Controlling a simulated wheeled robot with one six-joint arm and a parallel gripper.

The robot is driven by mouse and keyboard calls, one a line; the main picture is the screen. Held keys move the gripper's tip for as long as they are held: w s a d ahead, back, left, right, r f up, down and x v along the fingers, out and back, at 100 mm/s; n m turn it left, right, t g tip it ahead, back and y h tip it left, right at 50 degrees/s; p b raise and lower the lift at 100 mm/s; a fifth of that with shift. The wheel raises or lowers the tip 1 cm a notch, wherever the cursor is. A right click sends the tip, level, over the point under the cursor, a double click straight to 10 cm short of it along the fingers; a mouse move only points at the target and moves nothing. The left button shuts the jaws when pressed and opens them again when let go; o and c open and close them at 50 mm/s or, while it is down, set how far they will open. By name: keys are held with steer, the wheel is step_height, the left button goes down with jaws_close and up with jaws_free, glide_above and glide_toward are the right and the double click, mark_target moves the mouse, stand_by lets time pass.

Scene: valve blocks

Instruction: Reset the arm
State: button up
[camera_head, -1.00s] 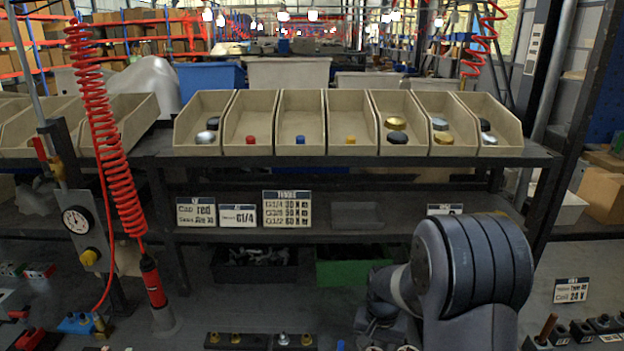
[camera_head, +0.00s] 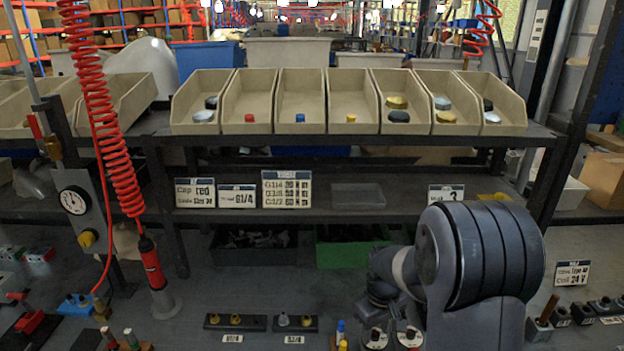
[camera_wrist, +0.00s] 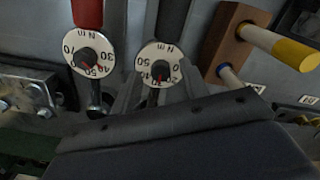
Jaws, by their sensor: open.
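My arm (camera_head: 470,255) stands at the lower right of the head view, bent over the bench; its gripper is hidden there. In the wrist view, the dark body of my gripper (camera_wrist: 170,125) fills the lower part, and its fingertips are not clear. It is open, and I see nothing held. Just beyond it are two round white dials marked N m, a left dial (camera_wrist: 88,62) below a red handle and a right dial (camera_wrist: 157,68) below a dark handle. I cannot tell whether the gripper touches either one.
A wooden block (camera_wrist: 236,42) with a yellow-tipped rod is at the wrist view's upper right. In the head view, a shelf (camera_head: 350,142) carries bins of coloured caps. A red coiled hose (camera_head: 100,110) hangs at left. Small valve parts (camera_head: 235,320) stand on the bench front.

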steer(key=shift+n, duration=1.6)
